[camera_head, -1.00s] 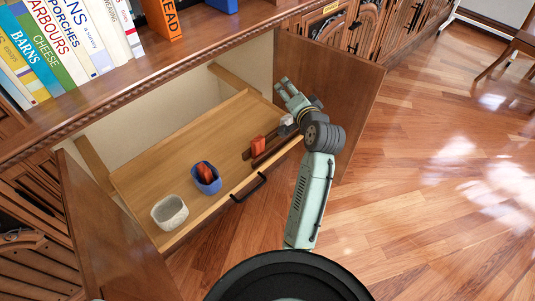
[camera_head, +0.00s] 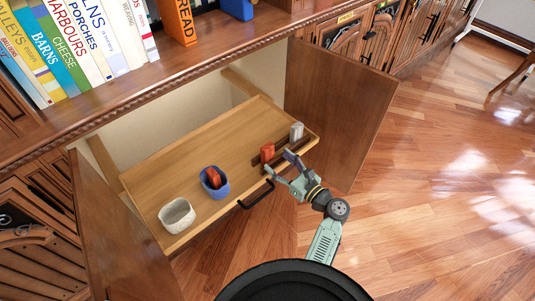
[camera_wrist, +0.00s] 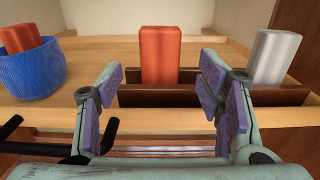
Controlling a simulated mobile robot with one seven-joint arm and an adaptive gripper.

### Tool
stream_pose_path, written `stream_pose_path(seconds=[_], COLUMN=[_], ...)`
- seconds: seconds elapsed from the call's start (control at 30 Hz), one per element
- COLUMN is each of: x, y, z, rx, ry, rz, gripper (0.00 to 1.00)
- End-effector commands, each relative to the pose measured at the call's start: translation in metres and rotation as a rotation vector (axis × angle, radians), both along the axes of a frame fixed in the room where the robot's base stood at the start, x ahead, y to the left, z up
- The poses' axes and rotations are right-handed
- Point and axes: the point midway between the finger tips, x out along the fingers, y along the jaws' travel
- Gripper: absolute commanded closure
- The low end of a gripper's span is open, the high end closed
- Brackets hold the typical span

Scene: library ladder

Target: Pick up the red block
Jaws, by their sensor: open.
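A red block (camera_head: 267,152) stands upright at the drawer's front right. In the wrist view the red block (camera_wrist: 160,50) is centred, its lower part hidden behind a dark brown slat (camera_wrist: 150,98). My gripper (camera_head: 280,164) is open and empty at the drawer's front edge, just in front of this block. In the wrist view my gripper's fingers (camera_wrist: 160,84) are spread to either side of the block, apart from it. A second red block (camera_head: 214,177) sits tilted inside a blue bowl (camera_head: 208,191); it also shows in the wrist view (camera_wrist: 17,38).
A white-grey block (camera_head: 297,131) stands right of the red block, close to my right finger. A pale bowl (camera_head: 177,215) is at the drawer's left. The drawer (camera_head: 200,145) has a dark handle (camera_head: 256,195) in front. Open cabinet doors (camera_head: 342,110) flank it.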

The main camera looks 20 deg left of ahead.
Motion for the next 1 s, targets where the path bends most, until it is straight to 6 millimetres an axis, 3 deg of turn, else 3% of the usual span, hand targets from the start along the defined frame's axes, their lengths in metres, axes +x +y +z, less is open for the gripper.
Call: stream_pose_path(seconds=[0.5, 0.77, 1.0], x=[0.032, 0.034, 0.034], y=[0.049, 0.052, 0.051], z=[0.001, 0.000, 0.000], rx=[-0.002, -0.002, -0.003], ry=[-0.002, -0.002, -0.003], rz=[0.001, 0.000, 0.000], gripper=[0.39, 0.39, 0.54])
